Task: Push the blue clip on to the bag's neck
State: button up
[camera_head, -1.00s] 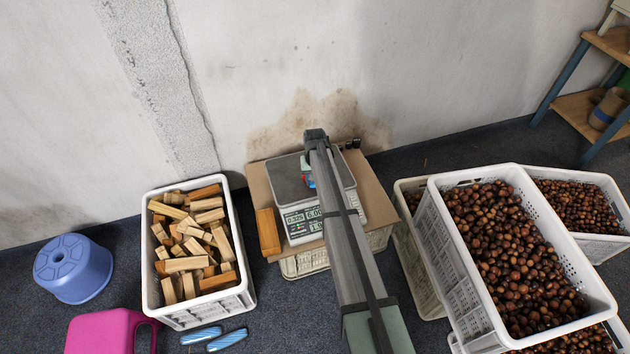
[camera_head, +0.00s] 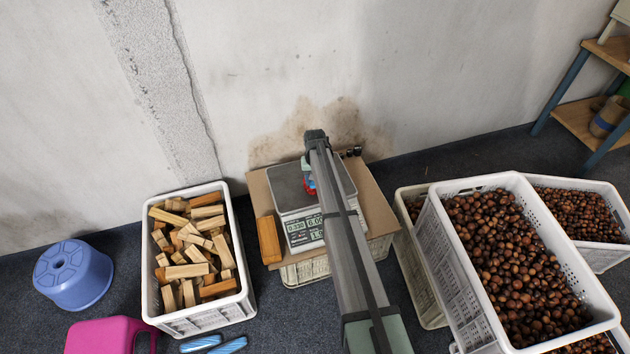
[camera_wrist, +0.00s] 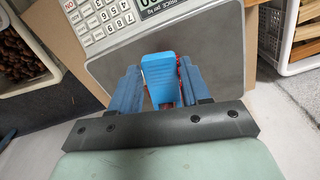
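The blue clip (camera_wrist: 160,70) is in the wrist view, between the two dark blue fingers of my gripper (camera_wrist: 162,88), which are closed against its sides. Red parts of the bag (camera_wrist: 179,73) show at the clip's edges, beyond and below it; most of the bag is hidden behind the clip and fingers. I cannot tell whether the clip sits around the bag's neck. In the head view, a small red patch of the bag (camera_head: 309,186) shows on the scale (camera_head: 290,187), beside my arm.
The scale stands on cardboard (camera_head: 262,190) over a crate, with a wood block (camera_head: 268,240) at its left. A crate of wood pieces (camera_head: 237,245) stands left. Chestnut crates (camera_head: 432,262) stand right. The wall (camera_head: 300,60) is close behind.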

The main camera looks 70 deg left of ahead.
jog(key=o, duration=0.4)
notch_tip(320, 180, up, 14)
jog(key=shift+f, duration=0.1)
dwell(0.6)
